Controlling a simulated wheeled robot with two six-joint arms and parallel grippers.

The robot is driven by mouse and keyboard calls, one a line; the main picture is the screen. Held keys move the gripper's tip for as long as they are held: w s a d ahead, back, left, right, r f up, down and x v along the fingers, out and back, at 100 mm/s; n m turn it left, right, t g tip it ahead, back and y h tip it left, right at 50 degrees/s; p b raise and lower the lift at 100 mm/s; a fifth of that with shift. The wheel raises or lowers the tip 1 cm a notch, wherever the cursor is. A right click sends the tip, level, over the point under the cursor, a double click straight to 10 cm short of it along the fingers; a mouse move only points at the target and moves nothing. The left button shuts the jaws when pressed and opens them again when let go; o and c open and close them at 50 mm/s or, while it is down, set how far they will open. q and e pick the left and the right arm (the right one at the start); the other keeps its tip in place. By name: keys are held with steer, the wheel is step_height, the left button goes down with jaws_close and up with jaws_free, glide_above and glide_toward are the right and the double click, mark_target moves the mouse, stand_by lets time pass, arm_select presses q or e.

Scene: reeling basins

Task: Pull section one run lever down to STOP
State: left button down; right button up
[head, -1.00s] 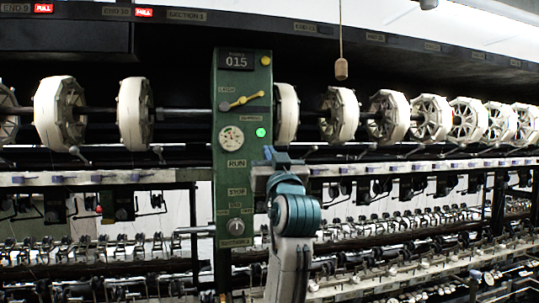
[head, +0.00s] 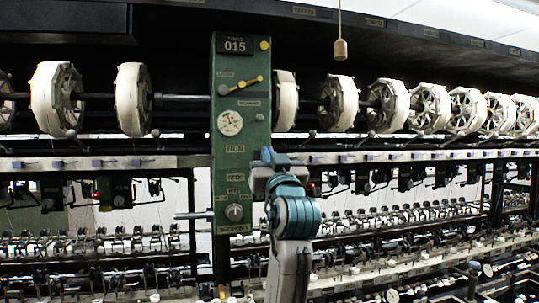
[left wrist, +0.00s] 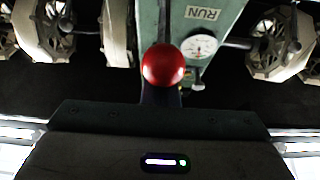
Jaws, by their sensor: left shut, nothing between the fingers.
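The green section panel (head: 240,150) stands upright in the head view, with RUN and STOP labels down its face. My left gripper (head: 268,158) is shut and empty, at the panel's right edge between the RUN and STOP labels. In the left wrist view a red ball knob (left wrist: 163,65) shows in front of the panel (left wrist: 150,20), just beyond the gripper's dark body. I take it to be the run lever's knob; whether the fingers touch it cannot be told. The lever's shaft is mostly hidden. My right gripper is not in view.
Pale reels (head: 340,103) line the machine on both sides. A wooden pull (head: 340,49) hangs from a cord at the upper right.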

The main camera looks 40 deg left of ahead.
arm_select(q)
steer(key=shift+w+a+f, duration=0.1)
steer(key=shift+f, duration=0.5)
steer(key=shift+r, duration=0.9)
steer(key=shift+s+d+f, duration=0.15)
steer(key=shift+s+d, duration=0.05)
steer(key=b+v, duration=0.8)
steer(key=v, duration=0.7)
steer(key=shift+s+f, duration=0.15)
steer(key=shift+s, duration=0.1)
steer(key=shift+d, duration=0.1)
